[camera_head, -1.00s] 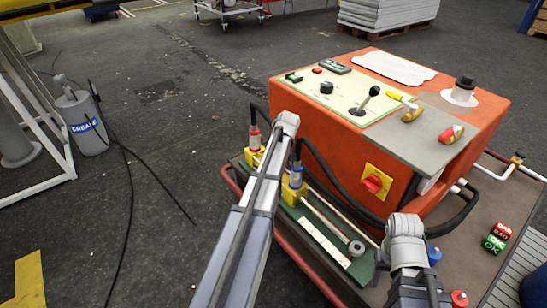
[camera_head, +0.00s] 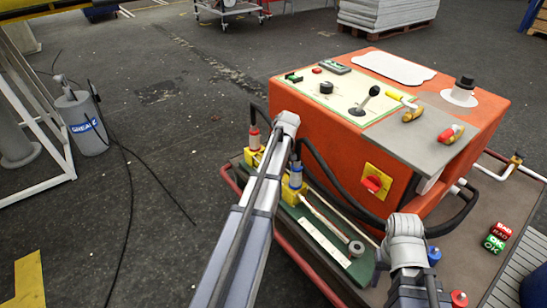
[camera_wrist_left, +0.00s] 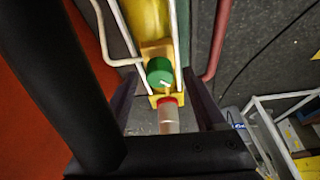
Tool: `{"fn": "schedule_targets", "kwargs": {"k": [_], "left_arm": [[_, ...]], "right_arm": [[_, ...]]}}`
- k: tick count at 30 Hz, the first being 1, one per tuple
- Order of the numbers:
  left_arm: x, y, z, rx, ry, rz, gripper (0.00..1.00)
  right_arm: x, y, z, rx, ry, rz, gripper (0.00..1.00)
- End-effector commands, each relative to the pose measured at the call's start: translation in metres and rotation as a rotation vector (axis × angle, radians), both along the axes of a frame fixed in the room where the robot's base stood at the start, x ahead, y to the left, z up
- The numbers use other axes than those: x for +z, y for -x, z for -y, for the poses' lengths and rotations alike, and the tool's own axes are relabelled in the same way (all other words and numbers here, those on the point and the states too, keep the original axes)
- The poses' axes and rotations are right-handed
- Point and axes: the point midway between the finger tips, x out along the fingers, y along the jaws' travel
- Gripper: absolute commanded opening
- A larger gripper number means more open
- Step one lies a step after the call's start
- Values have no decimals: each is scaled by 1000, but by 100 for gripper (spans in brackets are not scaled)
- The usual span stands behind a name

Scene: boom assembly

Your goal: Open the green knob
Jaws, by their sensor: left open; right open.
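The green knob (camera_wrist_left: 160,70) sits on a yellow block (camera_wrist_left: 157,49) in the left wrist view, with a small white mark on its face. My left gripper (camera_wrist_left: 163,104) is open, with one dark finger on each side of the knob's line and nothing held. I cannot tell how far the fingers are from the knob. In the head view my left arm hides the knob and the left fingers. My right gripper (camera_head: 380,266) is mostly hidden beside its grey wrist, low at the right, with nothing seen in it.
An orange control box (camera_head: 345,165) with levers and a red knob (camera_head: 373,184) stands beside the arms. Black hoses curve past the box.

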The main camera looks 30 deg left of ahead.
Motion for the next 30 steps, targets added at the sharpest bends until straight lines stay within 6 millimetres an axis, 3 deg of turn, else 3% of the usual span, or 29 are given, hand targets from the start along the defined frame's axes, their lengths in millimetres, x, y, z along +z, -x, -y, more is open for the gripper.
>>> {"fn": "schedule_targets", "kwargs": {"k": [8, 21, 30], "left_arm": [[15, 3, 4, -1, 0, 0, 72], [68, 13, 23, 0, 0, 0, 72], [72, 14, 27, 0, 0, 0, 72]], "right_arm": [[15, 0, 0, -2, 0, 0, 50], [68, 1, -1, -5, -6, -3, 50], [72, 1, -2, -7, -8, -3, 50]]}}
